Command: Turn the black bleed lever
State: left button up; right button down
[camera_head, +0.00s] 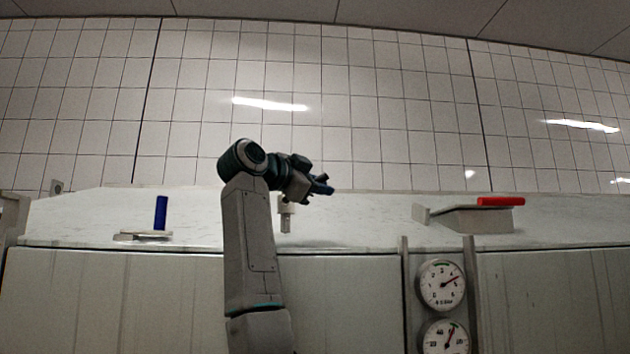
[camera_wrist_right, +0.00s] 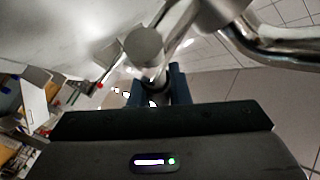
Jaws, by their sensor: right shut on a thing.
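My right gripper (camera_head: 322,186) is in the middle of the head view, above the worktop's back part. In the right wrist view, its two dark blue fingers (camera_wrist_right: 157,88) are shut on a narrow dark piece, the black bleed lever (camera_wrist_right: 158,80), mostly hidden between them. A grey round metal fitting (camera_wrist_right: 145,46) and a shiny pipe stand just beyond the fingertips. In the head view the lever cannot be made out behind the gripper. My left gripper is not in view.
A blue upright handle (camera_head: 160,212) stands at the left on the pale worktop (camera_head: 350,232). A red bar (camera_head: 500,201) lies on a grey block at the right. A small pale fitting (camera_head: 286,213) is beside my arm. Two round gauges, an upper one (camera_head: 441,284) and a lower one (camera_head: 446,338), are at the front right.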

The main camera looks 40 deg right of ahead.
jog(key=shift+s+d+f+m+y, duration=0.1)
jog(key=shift+d+f+m+y, duration=0.05)
jog(key=shift+f+m+y, duration=0.3)
dwell(0.3)
jog(key=c, duration=1.4)
grip_release()
jog(key=shift+o, duration=0.2)
jog(key=shift+a, duration=0.3)
jog(key=s+a+r+b, duration=0.1)
jog(key=a+b, duration=0.3)
jog(key=a, duration=0.6)
jog(key=shift+s+r, duration=0.15)
jog(key=shift+s, duration=0.25)
